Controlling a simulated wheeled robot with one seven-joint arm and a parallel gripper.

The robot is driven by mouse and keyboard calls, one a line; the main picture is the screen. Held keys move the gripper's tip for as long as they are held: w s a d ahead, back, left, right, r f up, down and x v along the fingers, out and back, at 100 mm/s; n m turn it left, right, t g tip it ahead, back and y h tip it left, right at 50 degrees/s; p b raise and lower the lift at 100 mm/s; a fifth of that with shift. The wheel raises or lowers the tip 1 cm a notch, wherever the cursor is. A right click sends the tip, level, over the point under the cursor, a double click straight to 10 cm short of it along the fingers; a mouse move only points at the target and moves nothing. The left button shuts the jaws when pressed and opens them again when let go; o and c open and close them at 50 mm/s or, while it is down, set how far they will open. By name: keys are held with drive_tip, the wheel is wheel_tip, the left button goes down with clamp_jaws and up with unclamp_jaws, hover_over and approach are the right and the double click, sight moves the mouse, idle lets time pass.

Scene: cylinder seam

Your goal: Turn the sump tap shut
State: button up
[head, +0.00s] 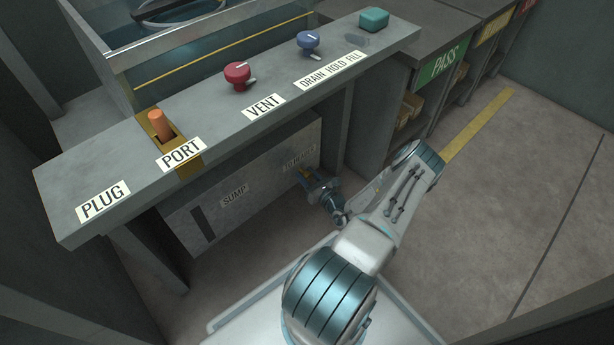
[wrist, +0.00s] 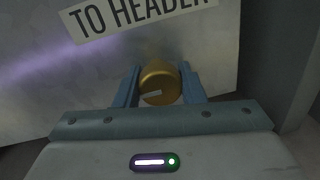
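The sump tap is a round brass knob with a pale mark on its face (wrist: 160,84), on the grey sump box (head: 243,190) under the bench. In the wrist view it sits below the "TO HEADER" label (wrist: 140,14). My gripper (wrist: 160,80) has one blue-grey finger on each side of the knob, and both appear to touch it. In the head view my gripper (head: 308,175) is at the right end of the box front, and a bit of brass shows there. The knob is mostly hidden by my gripper in that view.
The bench top (head: 345,62) overhangs the box and carries a red knob (head: 237,74), a blue knob (head: 308,41), a teal block (head: 374,19) and an orange plug (head: 159,124). A bench leg stands right of the box. Open floor (head: 500,210) lies to the right.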

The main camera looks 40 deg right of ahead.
drive_tip(key=c, duration=0.4)
drive_tip(key=shift+o, duration=0.2)
drive_tip(key=m+p, duration=0.1)
drive_tip(key=m, duration=0.2)
drive_tip(key=shift+m, duration=0.3)
drive_tip(key=m+p, duration=0.1)
drive_tip(key=m, duration=0.3)
drive_tip(key=shift+g, duration=0.4)
drive_tip(key=m+y, duration=0.1)
drive_tip(key=m, duration=0.4)
drive_tip(key=shift+s, duration=0.1)
drive_tip(key=shift+m+y, duration=0.3)
drive_tip(key=shift+m, duration=1.8)
